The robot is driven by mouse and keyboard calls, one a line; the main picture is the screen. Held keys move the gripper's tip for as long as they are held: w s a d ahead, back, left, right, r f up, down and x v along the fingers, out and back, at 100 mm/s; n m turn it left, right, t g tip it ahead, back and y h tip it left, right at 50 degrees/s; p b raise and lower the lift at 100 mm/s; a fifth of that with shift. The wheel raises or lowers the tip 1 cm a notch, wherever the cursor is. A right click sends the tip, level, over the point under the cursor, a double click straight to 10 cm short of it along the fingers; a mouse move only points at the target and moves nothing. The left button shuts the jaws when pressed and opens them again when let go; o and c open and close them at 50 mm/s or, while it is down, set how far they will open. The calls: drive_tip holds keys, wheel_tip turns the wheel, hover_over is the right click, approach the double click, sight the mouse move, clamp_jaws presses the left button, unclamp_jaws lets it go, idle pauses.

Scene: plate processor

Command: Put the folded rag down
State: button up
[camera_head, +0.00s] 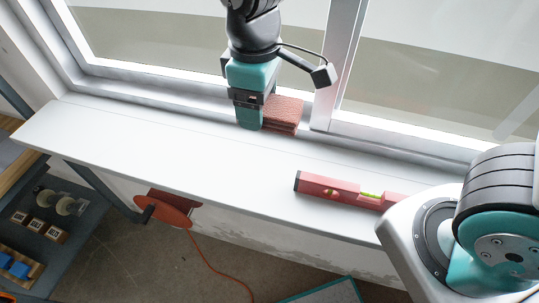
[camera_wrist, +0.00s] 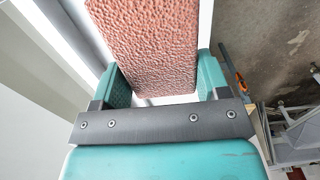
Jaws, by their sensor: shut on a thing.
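The folded rag (camera_head: 284,113) is a reddish-brown, textured, layered block at the window side of the white sill. My gripper (camera_head: 250,122) points down beside the window frame and is shut on the rag's left part. In the wrist view the rag (camera_wrist: 155,45) lies between the two teal fingers of my gripper (camera_wrist: 158,88). The rag is close to the sill surface, but I cannot tell whether it touches it. The left end of the rag is hidden behind the gripper in the head view.
The white sill (camera_head: 180,150) is clear to the left and in front of my gripper. A red spirit level (camera_head: 340,189) lies on it at the right. The window frame (camera_head: 335,70) rises close behind. An orange reel (camera_head: 163,210) with a cord is below the sill's front edge.

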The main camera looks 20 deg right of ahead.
sight(260, 170)
wheel_tip(260, 170, down, 16)
drive_tip(key=shift+a+f+p, duration=0.15)
drive_tip(key=shift+f+p, duration=0.1)
drive_tip(key=shift+p, duration=0.6)
drive_tip(key=shift+f, duration=0.15)
drive_tip(key=o, duration=0.9)
